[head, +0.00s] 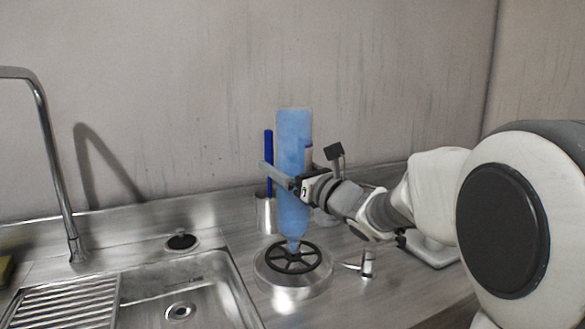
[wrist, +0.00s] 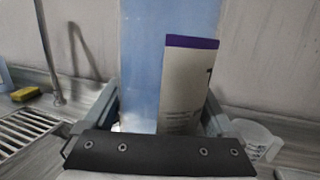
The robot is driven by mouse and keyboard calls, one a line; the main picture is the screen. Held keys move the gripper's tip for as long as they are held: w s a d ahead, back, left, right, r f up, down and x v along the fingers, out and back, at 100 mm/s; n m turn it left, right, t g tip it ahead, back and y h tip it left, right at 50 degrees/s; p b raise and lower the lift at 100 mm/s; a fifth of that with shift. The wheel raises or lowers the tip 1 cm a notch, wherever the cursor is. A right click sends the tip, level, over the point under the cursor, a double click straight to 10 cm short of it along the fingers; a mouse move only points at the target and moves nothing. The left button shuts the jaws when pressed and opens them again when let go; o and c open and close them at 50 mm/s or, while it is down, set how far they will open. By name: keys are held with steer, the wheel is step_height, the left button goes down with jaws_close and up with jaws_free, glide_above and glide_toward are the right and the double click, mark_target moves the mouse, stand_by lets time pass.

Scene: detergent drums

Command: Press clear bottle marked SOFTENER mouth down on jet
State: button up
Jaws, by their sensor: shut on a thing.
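The clear bottle (head: 294,135), with blue contents, is upside down and about upright in the head view. Its narrow mouth points down at the middle of a round rinser (head: 293,262) with a black spoked grate. The mouth appears to be at the grate's centre, but I cannot tell whether it is pressed down. My gripper (head: 292,184) is shut on the bottle at mid-height. In the wrist view the bottle (wrist: 143,70) stands between the fingers. A pale label with a purple band (wrist: 188,85) shows, its wording not readable. The jet itself is hidden.
A metal cup (head: 265,213) with a blue-handled tool stands behind the bottle. The sink (head: 215,275) and tall tap (head: 62,190) are at left. A small spout (head: 367,262) is right of the rinser. A clear measuring cup (wrist: 258,138) and yellow sponge (wrist: 26,93) show in the wrist view.

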steer(key=shift+f+b, duration=1.1)
steer(key=shift+b, duration=0.25)
steer(key=shift+r, duration=0.15)
stand_by(1.0)
steer(key=shift+r+p, duration=0.65)
steer(key=shift+r, duration=1.6)
steer(key=shift+r+p, duration=1)
steer(key=shift+r, duration=1.55)
steer(key=shift+d, duration=0.1)
